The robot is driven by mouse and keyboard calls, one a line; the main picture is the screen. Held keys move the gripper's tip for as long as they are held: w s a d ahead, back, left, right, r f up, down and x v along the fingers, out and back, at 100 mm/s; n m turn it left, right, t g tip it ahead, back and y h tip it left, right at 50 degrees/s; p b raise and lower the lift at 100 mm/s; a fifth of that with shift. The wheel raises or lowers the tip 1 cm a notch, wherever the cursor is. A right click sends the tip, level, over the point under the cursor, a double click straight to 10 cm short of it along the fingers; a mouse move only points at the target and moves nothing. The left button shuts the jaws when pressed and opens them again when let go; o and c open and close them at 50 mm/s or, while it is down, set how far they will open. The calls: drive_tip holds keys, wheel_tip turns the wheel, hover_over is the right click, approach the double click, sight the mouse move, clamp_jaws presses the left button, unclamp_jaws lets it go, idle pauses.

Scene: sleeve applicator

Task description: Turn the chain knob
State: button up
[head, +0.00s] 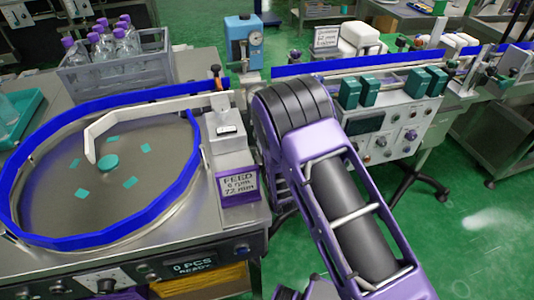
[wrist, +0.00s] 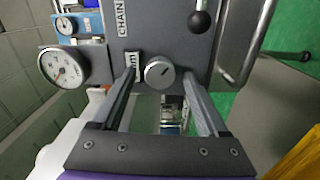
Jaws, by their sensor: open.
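The chain knob (wrist: 160,72) is a round silver-grey dial with a dark pointer line, on a dark grey panel (wrist: 185,45) lettered "CHAIN" in the wrist view. My gripper (wrist: 158,79) is open. Its two fingers reach toward the panel, and the knob shows between their tips with a gap on both sides. I cannot tell how far the tips are from the panel. In the head view my purple arm (head: 335,190) hides the gripper, and I cannot make out the chain knob there.
A white round gauge (wrist: 62,68) is left of the knob. A black ball-ended lever (wrist: 200,22) and a metal rail (wrist: 245,45) are to its right. In the head view, a turntable with a blue rim (head: 110,240) and a feed sign (head: 240,186) stand left of my arm.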

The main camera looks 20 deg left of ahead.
drive_tip(key=v, duration=1.7)
drive_tip(key=shift+p, duration=0.3)
drive_tip(key=w+a+m, duration=0.3)
drive_tip(key=w+m, duration=0.1)
drive_tip(key=m, duration=0.2)
drive_tip(key=w+a+m, duration=0.4)
drive_tip(key=m, duration=0.2)
drive_tip(key=w+a+m, duration=0.3)
drive_tip(key=w+m, duration=0.2)
drive_tip(key=m, duration=0.1)
drive_tip(key=shift+w+a+b, duration=0.1)
drive_tip(key=shift+a+b, duration=0.25)
drive_tip(key=shift+a, duration=0.05)
clamp_jaws()
